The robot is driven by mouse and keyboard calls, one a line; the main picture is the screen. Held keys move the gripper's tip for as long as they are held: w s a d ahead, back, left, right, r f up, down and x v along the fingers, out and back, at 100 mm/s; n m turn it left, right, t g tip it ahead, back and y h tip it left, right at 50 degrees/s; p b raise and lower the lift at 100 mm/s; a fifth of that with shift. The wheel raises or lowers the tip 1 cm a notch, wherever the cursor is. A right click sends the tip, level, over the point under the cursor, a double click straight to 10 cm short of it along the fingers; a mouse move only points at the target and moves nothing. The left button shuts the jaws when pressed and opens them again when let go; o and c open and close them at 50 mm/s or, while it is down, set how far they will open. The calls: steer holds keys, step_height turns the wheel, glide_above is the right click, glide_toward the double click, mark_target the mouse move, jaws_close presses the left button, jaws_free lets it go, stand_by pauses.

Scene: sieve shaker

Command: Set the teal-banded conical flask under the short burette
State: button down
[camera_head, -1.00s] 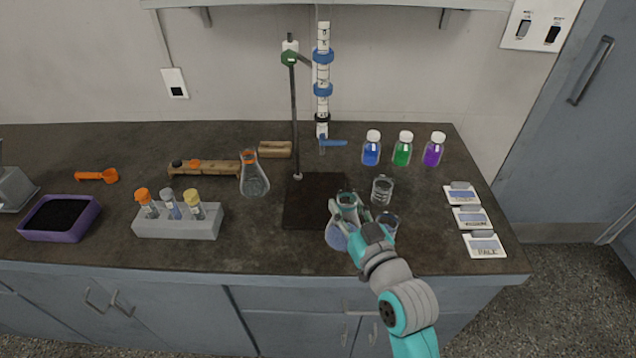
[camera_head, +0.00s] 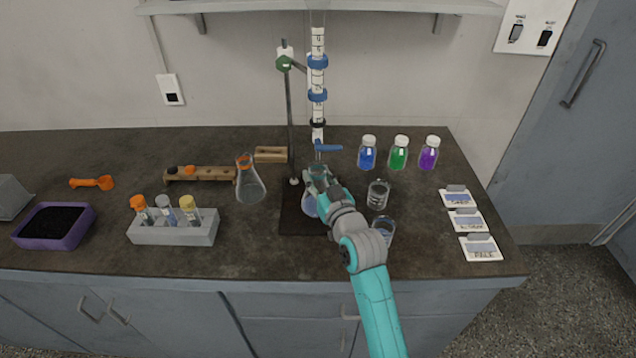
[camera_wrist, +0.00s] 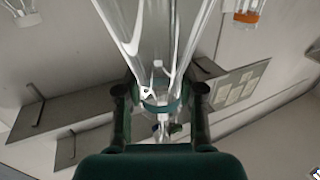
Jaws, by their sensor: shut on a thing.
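My gripper (camera_head: 318,180) is shut on the neck of the teal-banded conical flask (camera_head: 310,205). In the wrist view the teal band (camera_wrist: 160,107) sits between my two fingers (camera_wrist: 160,95). In the head view the flask looks upright, with bluish liquid low inside, over the dark stand base (camera_head: 290,226). I cannot tell whether its bottom touches the base. The burette (camera_head: 318,75), with blue clamps and a blue stopcock handle, hangs on a stand rod behind the flask. Its tip is close above the flask's mouth in the picture; the exact alignment is hidden by my gripper.
An orange-banded flask (camera_head: 250,186) stands left of the base. Two beakers, one behind (camera_head: 377,195) and one beside my arm (camera_head: 384,232), stand to the right. A tube rack (camera_head: 175,233) is at left. Colored bottles (camera_head: 398,155) stand at the back right.

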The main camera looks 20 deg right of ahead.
steer(key=shift+f, duration=0.9)
steer(key=shift+f, duration=0.1)
steer(key=c, duration=0.7)
jaws_free()
steer(key=s, duration=0.8)
steer(key=s+d, duration=0.1)
steer(key=s, duration=0.3)
